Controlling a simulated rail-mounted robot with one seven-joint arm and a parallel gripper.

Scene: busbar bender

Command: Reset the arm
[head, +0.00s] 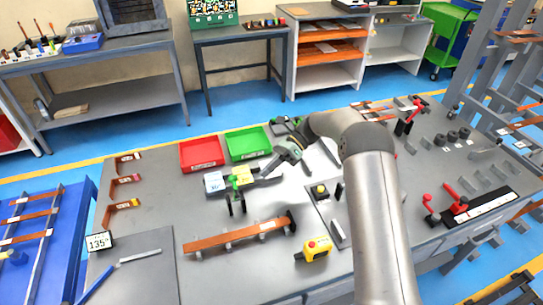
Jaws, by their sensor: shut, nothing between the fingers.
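My gripper (267,172) hangs over the middle of the grey workbench (165,220), on the near side of the green tray. Its fingers look closed with nothing between them. My arm rises from the lower right and bends over the bench, hiding part of the surface behind it. No bar is held.
A red tray (201,153) and a green tray (248,143) stand behind. A copper bar (240,233) lies on supports in front, beside a yellow control box (317,249). A 135° sign (99,242) stands at left. Red-handled tools (455,195) stand at right.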

